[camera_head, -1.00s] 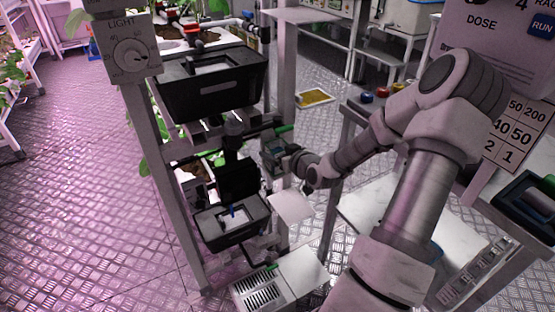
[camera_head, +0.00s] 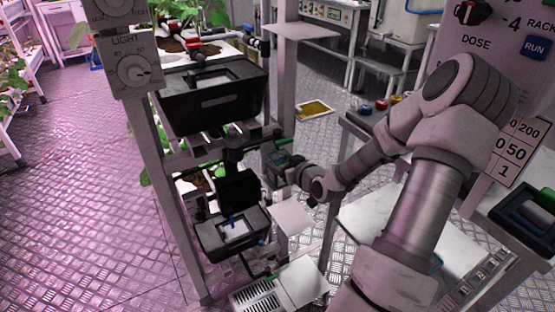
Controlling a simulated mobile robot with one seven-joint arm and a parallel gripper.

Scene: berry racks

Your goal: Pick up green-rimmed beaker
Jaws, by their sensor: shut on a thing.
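My gripper (camera_head: 277,168) is at the middle of the view, at the end of my outstretched arm, beside the right side of the rack. It is small and partly hidden by its own body. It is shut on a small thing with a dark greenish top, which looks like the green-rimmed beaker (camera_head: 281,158). The beaker's sides and base are hard to make out.
A rack with a black bin (camera_head: 212,102) and a lower black tray (camera_head: 232,240) stands left of my gripper. A green bar (camera_head: 283,142) sticks out just above it. A white plate (camera_head: 293,218) lies below. A bench with a dosing panel (camera_head: 480,45) is at right.

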